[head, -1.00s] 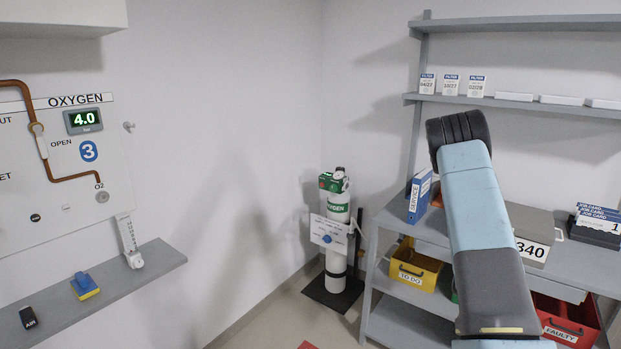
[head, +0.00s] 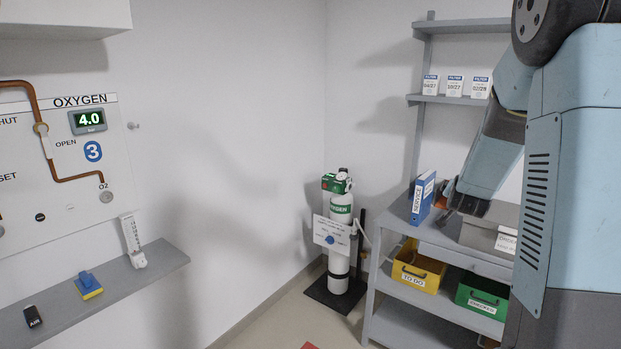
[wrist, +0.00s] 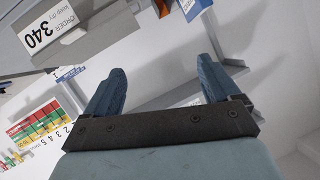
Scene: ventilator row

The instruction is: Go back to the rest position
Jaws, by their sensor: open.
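My gripper (wrist: 160,85) is open in the wrist view, its two blue fingers well apart with nothing between them. In the head view my arm fills the right side, bent, with its lower end hanging in front of the shelf near a blue SERVICE binder (head: 422,198). The fingers are hard to make out there. In the wrist view a grey box labelled 340 (wrist: 85,22) lies beyond the fingers at upper left.
A grey shelf unit (head: 385,290) holds a yellow TO DO bin (head: 418,272) and a green bin (head: 482,297). An oxygen cylinder (head: 340,240) stands in the corner. A wall ledge (head: 165,262) is at left. Wall space between is clear.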

